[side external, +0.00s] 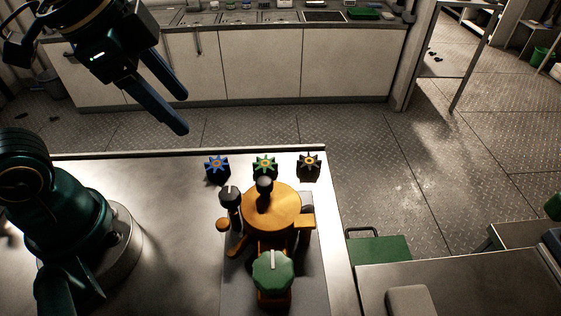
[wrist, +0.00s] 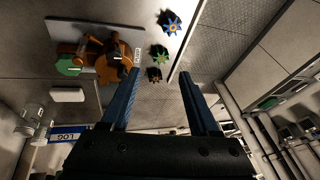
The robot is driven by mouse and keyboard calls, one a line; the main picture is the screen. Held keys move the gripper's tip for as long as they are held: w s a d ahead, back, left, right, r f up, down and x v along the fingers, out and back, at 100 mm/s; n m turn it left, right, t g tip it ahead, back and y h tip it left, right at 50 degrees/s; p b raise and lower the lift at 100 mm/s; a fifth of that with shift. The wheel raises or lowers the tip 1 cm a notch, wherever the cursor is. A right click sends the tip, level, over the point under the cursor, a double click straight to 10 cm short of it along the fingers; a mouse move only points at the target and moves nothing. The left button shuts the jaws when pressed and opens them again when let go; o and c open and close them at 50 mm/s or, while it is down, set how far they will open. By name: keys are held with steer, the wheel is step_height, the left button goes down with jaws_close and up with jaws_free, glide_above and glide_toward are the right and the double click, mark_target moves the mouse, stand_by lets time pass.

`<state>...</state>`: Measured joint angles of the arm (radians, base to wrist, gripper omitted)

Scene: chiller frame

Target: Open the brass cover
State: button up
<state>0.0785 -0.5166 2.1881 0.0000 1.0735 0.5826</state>
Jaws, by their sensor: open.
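The brass cover (side external: 280,212) is a round orange-gold disc on top of the fixture near the table's right side, and it appears shut. A black knob (side external: 264,187) stands at its upper left. In the wrist view the brass cover (wrist: 128,48) is at upper left, seen at an angle. My gripper (side external: 183,112) is open and empty, high above the table's back edge, up and left of the cover and well apart from it. Its two blue fingers (wrist: 160,74) show spread in the wrist view, with nothing between them.
Blue (side external: 217,167), green (side external: 265,166) and black (side external: 308,166) star-shaped handwheels stand behind the cover. A grey-topped lever (side external: 230,197) stands left of it, and a large green knob (side external: 273,272) in front. The metal table (side external: 170,185) is clear left of the fixture.

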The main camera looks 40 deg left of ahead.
steer(key=s+f+n, duration=0.1)
steer(key=n, duration=0.1)
steer(key=s+a+f+n+t, duration=0.1)
steer(key=n, duration=0.2)
steer(key=shift+s+a+f, duration=0.15)
steer(key=shift+a+f, duration=0.05)
